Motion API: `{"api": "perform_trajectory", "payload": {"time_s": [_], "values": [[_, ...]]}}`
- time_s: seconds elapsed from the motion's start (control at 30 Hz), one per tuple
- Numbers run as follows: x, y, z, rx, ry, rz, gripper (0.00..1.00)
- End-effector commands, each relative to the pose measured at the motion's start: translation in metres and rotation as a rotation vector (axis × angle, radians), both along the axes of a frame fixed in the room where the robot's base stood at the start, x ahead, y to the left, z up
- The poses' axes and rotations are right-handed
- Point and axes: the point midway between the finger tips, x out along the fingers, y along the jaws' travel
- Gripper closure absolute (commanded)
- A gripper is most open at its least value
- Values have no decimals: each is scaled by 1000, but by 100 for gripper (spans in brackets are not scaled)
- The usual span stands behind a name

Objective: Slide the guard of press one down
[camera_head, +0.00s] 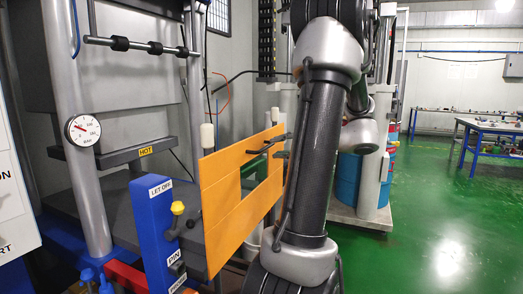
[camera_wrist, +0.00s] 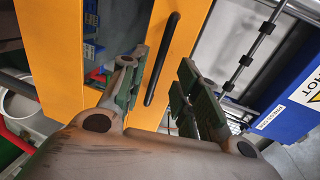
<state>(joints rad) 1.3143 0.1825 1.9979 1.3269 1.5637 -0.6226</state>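The guard (camera_head: 222,200) of the press is an orange panel with a rectangular window, standing upright in the head view. It also fills the middle of the wrist view (camera_wrist: 187,35). Its dark bar handle (camera_wrist: 162,58) shows there. My gripper (camera_wrist: 163,82) is open, with its two green-padded fingers apart and the handle between them in the picture. A gap shows on both sides of the handle. I cannot tell whether the handle is as deep as the fingertips. In the head view my arm hides part of the guard's right side.
A blue post (camera_head: 155,225) labelled "LET OFF", with a yellow knob (camera_head: 178,208), stands just left of the guard. A pressure gauge (camera_head: 83,130) is on the press column at left. Blue drums (camera_head: 347,180) stand behind my arm. Green floor (camera_head: 440,235) is clear at right.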

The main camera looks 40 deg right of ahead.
Motion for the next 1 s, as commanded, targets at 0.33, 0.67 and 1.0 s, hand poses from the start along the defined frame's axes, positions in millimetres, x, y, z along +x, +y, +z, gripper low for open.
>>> {"api": "perform_trajectory", "payload": {"time_s": [0.33, 0.67, 1.0], "values": [[48, 20, -11, 1, 2, 2, 68], [54, 23, -13, 1, 3, 1, 68], [54, 23, -13, 1, 3, 0, 100]]}}
